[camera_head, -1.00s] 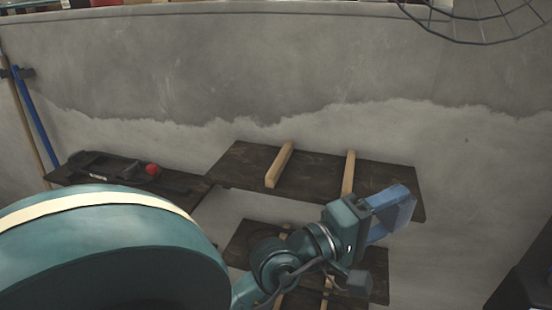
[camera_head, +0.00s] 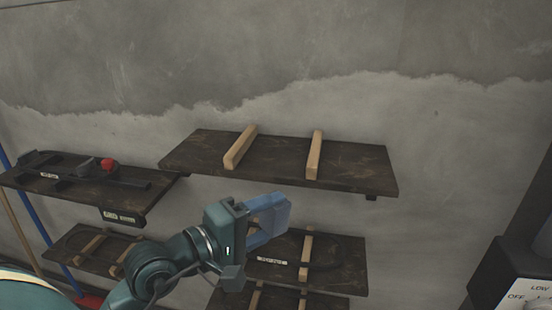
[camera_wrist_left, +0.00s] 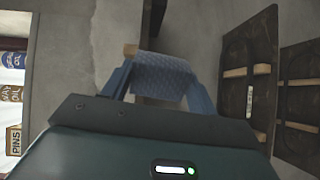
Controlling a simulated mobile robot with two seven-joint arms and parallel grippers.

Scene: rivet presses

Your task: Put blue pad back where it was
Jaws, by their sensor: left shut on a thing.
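My left gripper (camera_head: 264,219) is shut on the blue pad (camera_wrist_left: 163,76). The left wrist view shows the pad's textured face spanning between the two bluish fingers. In the head view the blue pad (camera_head: 275,212) and fingers blend together. The gripper shows below the front edge of the upper dark wooden shelf (camera_head: 200,155) and in front of a lower shelf (camera_head: 345,270). Two pale wooden strips lie on the upper shelf, the left one (camera_head: 240,147) and the right one (camera_head: 314,155). My right gripper is out of view.
A left shelf (camera_head: 20,178) carries a dark tool with a red knob (camera_head: 107,164). Lower shelves also have wooden strips. The upper shelf is otherwise bare. A grey wall (camera_head: 440,150) stands behind, and a dark machine (camera_head: 510,275) is at the right.

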